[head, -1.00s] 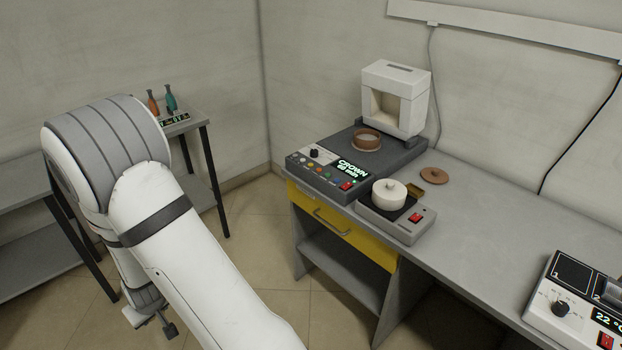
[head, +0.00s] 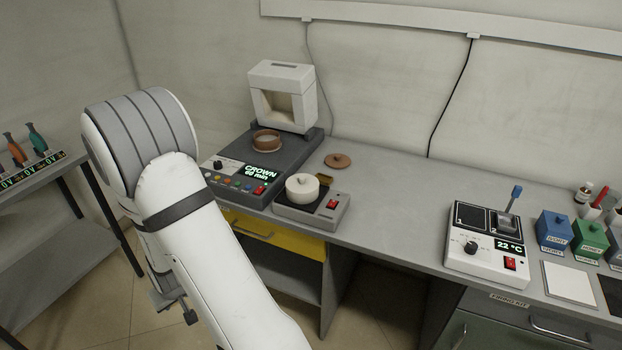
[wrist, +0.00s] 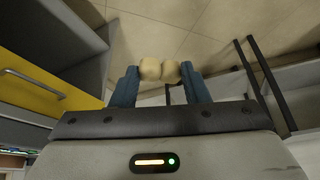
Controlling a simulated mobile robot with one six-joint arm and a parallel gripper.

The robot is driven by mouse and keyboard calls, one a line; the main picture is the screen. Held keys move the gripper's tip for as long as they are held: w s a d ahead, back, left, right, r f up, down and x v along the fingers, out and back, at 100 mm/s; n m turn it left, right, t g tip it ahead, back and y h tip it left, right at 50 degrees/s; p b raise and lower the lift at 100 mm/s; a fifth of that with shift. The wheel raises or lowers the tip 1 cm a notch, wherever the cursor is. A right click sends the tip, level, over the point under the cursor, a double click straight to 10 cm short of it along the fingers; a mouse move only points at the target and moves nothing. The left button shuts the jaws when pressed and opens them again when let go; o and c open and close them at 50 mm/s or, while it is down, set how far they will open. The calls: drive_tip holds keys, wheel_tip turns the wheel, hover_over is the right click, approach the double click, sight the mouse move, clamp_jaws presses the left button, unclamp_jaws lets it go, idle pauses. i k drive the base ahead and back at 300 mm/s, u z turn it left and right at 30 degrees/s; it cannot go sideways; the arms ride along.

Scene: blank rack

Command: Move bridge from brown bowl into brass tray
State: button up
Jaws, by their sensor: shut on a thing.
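In the wrist view my gripper (wrist: 161,76) has its blue fingers shut on a small cream piece with rounded lobes, the bridge (wrist: 150,69). It is held in the air, with tiled floor beyond it. In the head view the brown bowl (head: 266,142) stands on the dark base of the kiln-like unit, and its inside is pale. The gripper's fingers do not show in the head view.
A white heater unit (head: 478,250) and coloured boxes (head: 553,230) stand further right. The counter (head: 400,200) between is clear. A side table (head: 65,190) stands left.

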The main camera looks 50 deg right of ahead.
sight(324, 179)
drive_tip(key=z, duration=1.2)
